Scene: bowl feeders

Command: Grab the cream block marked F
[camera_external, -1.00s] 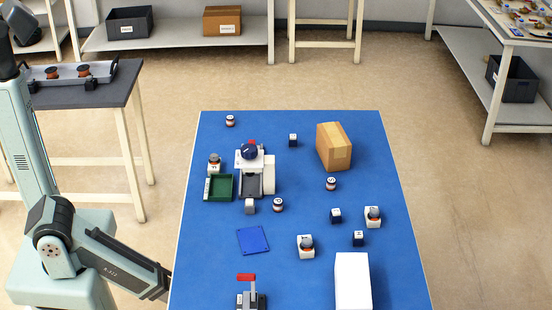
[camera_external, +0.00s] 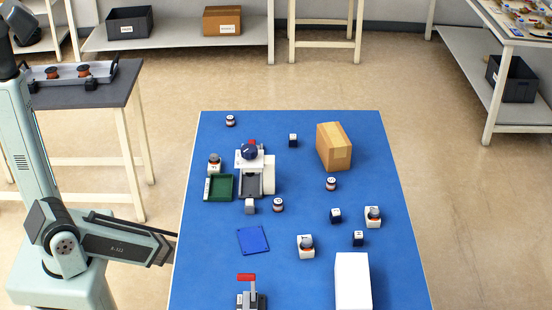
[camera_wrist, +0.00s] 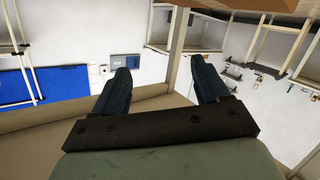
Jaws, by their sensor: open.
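My gripper (camera_wrist: 163,80) shows in the wrist view with its two dark fingers spread apart and nothing between them. In the external view my gripper cannot be made out; my forearm ends at the left edge of the blue table (camera_external: 215,290).
Small dark blocks and brown-white spools are scattered between. The table's front middle has free room.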

